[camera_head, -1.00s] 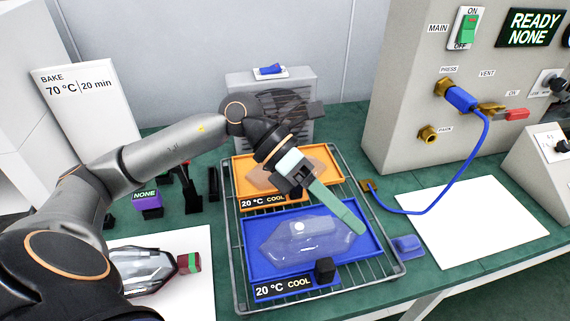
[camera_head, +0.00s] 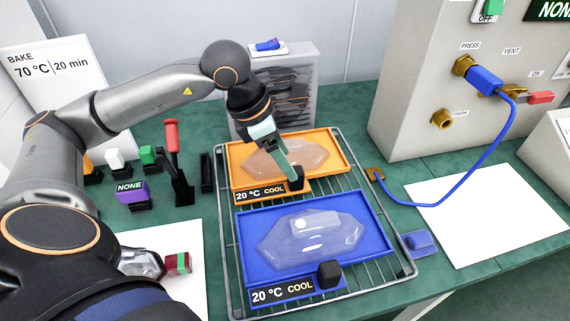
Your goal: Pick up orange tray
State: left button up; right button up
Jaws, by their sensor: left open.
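The orange tray (camera_head: 340,150) lies at the back of a wire rack and holds a clear lamp lens (camera_head: 310,152). Its front edge has a black label reading 20 °C COOL and a black knob (camera_head: 297,184). My left gripper (camera_head: 295,178) points down over the tray's front edge, its green fingers at the black knob. The jaws are open; the picture does not clearly show whether they straddle or touch the knob. My right gripper is not in view.
A blue tray (camera_head: 374,253) with another clear lens sits in front on the same wire rack (camera_head: 225,240). A grey fan unit (camera_head: 308,110) stands behind. A red-topped lever (camera_head: 172,140) stands at left.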

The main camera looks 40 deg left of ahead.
pick_arm(q)
jog(key=x, duration=0.5)
jog(key=shift+w+a+f, duration=0.1)
jog(key=shift+f, duration=0.05)
jog(key=shift+c, duration=0.2)
grip_shut()
dwell(0.3)
